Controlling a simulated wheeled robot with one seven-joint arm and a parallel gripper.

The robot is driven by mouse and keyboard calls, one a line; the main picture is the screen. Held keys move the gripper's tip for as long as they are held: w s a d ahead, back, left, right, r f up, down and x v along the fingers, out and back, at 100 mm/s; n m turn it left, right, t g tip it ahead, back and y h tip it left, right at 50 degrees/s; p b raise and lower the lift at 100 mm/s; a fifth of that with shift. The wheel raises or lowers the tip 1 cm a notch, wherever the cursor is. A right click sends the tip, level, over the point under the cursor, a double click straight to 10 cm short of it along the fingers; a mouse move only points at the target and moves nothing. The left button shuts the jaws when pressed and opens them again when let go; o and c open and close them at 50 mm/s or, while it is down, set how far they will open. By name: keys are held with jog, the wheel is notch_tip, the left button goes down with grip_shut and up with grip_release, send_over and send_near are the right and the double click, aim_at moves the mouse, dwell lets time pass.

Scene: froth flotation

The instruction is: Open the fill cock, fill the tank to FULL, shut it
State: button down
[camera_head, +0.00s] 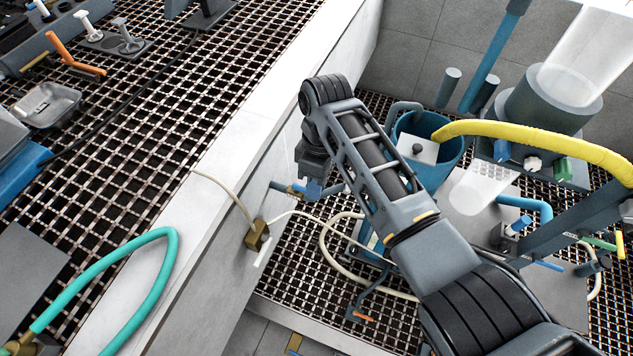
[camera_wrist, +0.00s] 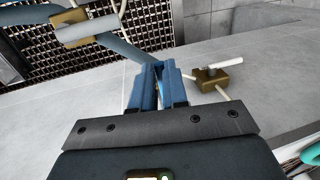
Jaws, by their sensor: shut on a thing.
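My gripper (camera_head: 312,188) reaches down beside the white ledge wall, and its blue jaws (camera_wrist: 158,86) are shut on a blue-grey part, mostly hidden, perhaps the fill cock's lever. A blue-grey pipe (camera_wrist: 128,48) runs from the upper left to the jaws. A blue round tank (camera_head: 443,163) stands right of my arm. I cannot read its level or any FULL mark.
A yellow hose (camera_head: 540,132) arches at the right below a clear cylinder (camera_head: 592,48). A teal hose (camera_head: 168,275) lies on the ledge at the lower left. A metal tray (camera_head: 47,105) and an orange tool (camera_head: 72,58) lie on the grating. Thin cream hoses hang beneath my gripper.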

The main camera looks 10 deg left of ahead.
jog(key=c, duration=1.1)
grip_release()
jog(key=shift+c, duration=0.2)
notch_tip(320, 180, up, 8)
jog(key=w, duration=0.1)
jog(key=shift+w+b, duration=0.3)
jog(key=shift+b, duration=0.1)
jog(key=shift+f, duration=0.1)
